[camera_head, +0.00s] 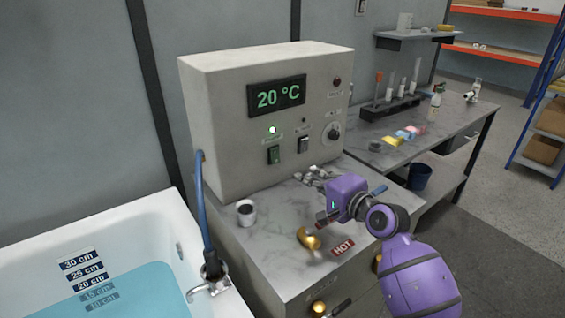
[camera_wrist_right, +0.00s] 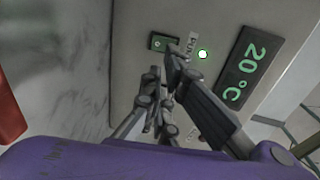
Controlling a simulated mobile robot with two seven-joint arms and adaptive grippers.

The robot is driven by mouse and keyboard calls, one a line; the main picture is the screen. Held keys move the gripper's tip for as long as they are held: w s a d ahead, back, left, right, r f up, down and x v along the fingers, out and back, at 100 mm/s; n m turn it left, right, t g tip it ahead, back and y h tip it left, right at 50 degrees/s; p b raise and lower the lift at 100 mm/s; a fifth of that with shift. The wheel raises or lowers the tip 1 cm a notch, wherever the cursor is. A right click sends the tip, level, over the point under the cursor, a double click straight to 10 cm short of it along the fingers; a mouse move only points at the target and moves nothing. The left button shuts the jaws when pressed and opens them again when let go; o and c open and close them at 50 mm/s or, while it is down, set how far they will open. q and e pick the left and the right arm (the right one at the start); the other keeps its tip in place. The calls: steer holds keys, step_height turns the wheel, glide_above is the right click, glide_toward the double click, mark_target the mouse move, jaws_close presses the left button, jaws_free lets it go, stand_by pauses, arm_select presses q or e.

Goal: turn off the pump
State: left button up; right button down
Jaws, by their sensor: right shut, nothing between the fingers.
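The pale control box (camera_head: 225,120) stands on the marble-topped counter. Its display (camera_head: 276,96) reads 20 °C. A round white-green light (camera_head: 272,130) is lit above a green rocker switch (camera_head: 274,155), whose label looks like "PUMP" in the wrist view. That switch (camera_wrist_right: 163,42) and the lit light (camera_wrist_right: 203,55) also show in the wrist view. My right gripper (camera_head: 316,176) is shut and empty, in front of the box and below its switches. In the wrist view my right fingertips (camera_wrist_right: 163,75) appear just below the green switch, apart from it. My left gripper is out of view.
A black switch (camera_head: 303,144) and a knob (camera_head: 334,132) are right of the green switch. The filled bathtub (camera_head: 140,225) is at left.

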mark_target(277, 158)
steer(key=b+x, duration=0.1)
steer(key=x, duration=1.1)
steer(key=shift+w+a, duration=0.15)
steer(key=shift+w, duration=0.05)
